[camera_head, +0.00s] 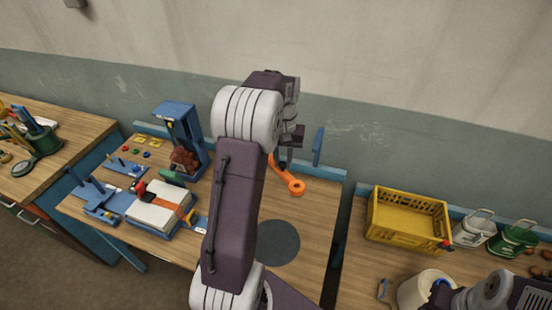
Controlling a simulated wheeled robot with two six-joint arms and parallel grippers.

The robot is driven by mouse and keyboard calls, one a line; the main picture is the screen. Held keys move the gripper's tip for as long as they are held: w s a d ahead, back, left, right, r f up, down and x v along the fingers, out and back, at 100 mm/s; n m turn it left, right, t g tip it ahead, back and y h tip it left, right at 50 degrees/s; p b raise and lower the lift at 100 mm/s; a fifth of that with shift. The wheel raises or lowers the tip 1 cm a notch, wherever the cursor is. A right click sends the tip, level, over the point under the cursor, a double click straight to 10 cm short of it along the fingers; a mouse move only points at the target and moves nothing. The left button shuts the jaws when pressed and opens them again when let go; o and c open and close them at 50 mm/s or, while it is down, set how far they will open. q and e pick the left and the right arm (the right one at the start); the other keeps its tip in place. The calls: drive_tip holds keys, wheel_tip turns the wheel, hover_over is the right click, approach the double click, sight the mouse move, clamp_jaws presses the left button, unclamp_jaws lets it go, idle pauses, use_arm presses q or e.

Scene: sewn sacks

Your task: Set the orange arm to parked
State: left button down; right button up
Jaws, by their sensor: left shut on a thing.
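The orange arm (294,186) shows on the middle table, at the foot of the blue board edge. Its round end with a hole points to the lower right, and its upper end runs up behind my left arm. My left gripper (291,143) is at that upper end, shut on the orange arm; its fingertips are partly hidden by my own wrist. A blue upright post (318,147) stands just right of the gripper. I cannot make out any parked mark. My right gripper does not show; only part of my right arm is at the bottom right.
On the table's left stand a blue frame (175,118) and a white block with an orange strap (158,207). A dark round disc (278,242) lies flat on the table. A yellow crate (408,215), tins and a white roll (419,291) occupy the right table.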

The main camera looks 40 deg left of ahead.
use_arm(q)
drive_tip(key=w+d+n+p, duration=0.1)
drive_tip(key=w+n+p, duration=0.3)
drive_tip(key=w+p, duration=0.5)
drive_tip(key=shift+w+d+n, duration=0.25)
drive_tip(key=shift+w+n, duration=0.05)
drive_tip(key=shift+w, duration=0.85)
drive_tip(key=c, duration=1.2)
unclamp_jaws()
drive_tip(key=shift+s+r, duration=0.1)
drive_tip(key=shift+d, duration=0.1)
